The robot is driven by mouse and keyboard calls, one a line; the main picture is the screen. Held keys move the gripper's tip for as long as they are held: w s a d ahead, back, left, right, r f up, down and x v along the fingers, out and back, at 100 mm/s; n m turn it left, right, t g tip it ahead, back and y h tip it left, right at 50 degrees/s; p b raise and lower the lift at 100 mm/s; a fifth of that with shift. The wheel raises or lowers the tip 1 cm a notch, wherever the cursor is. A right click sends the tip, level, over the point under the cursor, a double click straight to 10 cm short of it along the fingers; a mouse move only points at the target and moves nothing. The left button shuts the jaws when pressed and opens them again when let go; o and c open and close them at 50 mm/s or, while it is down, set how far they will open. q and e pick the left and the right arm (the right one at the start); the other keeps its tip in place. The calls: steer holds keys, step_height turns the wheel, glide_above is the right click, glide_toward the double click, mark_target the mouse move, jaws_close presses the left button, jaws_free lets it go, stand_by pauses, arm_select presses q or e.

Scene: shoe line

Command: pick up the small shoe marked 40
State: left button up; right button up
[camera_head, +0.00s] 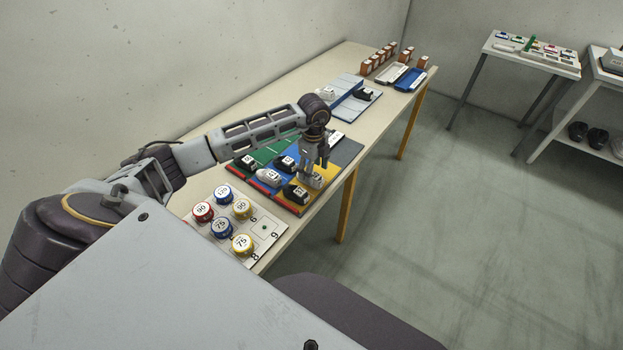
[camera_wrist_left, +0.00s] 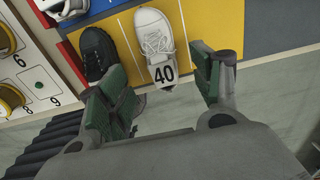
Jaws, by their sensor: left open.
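The small white shoe marked 40 (camera_wrist_left: 157,45) lies on the yellow part of a coloured board in the left wrist view, its 40 tag facing me. In the head view this white shoe (camera_head: 316,181) is partly hidden under my left gripper (camera_head: 316,164). In the left wrist view my left gripper (camera_wrist_left: 165,85) is open, with its green-padded fingers on either side of the tag end. I cannot tell if either finger touches the shoe. A black shoe (camera_wrist_left: 96,52) stands close on its left. My right gripper is not in view.
The coloured board (camera_head: 343,158) carries several other small shoes, black and white. A numbered panel with round coloured pieces (camera_head: 265,226) lies nearer on the table. Blue trays (camera_head: 352,103) and orange boxes (camera_head: 420,61) stand farther along. Floor (camera_head: 400,260) to the right is clear.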

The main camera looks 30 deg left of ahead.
arm_select(q)
steer(key=shift+w+a+f+p, duration=0.1)
steer(key=shift+a+f+p, duration=0.05)
steer(key=shift+f, duration=0.7)
steer(key=shift+a+f+p, duration=0.15)
steer(key=shift+f+p, duration=0.05)
steer(key=shift+f, duration=0.7)
steer(key=shift+w+a+f+p, duration=0.1)
steer(key=shift+a+f+p, duration=0.05)
steer(key=shift+f, duration=0.7)
steer(key=c, duration=1.1)
steer(key=shift+r, duration=0.2)
steer(key=shift+r+b, duration=0.6)
steer(key=shift+r, duration=4.25)
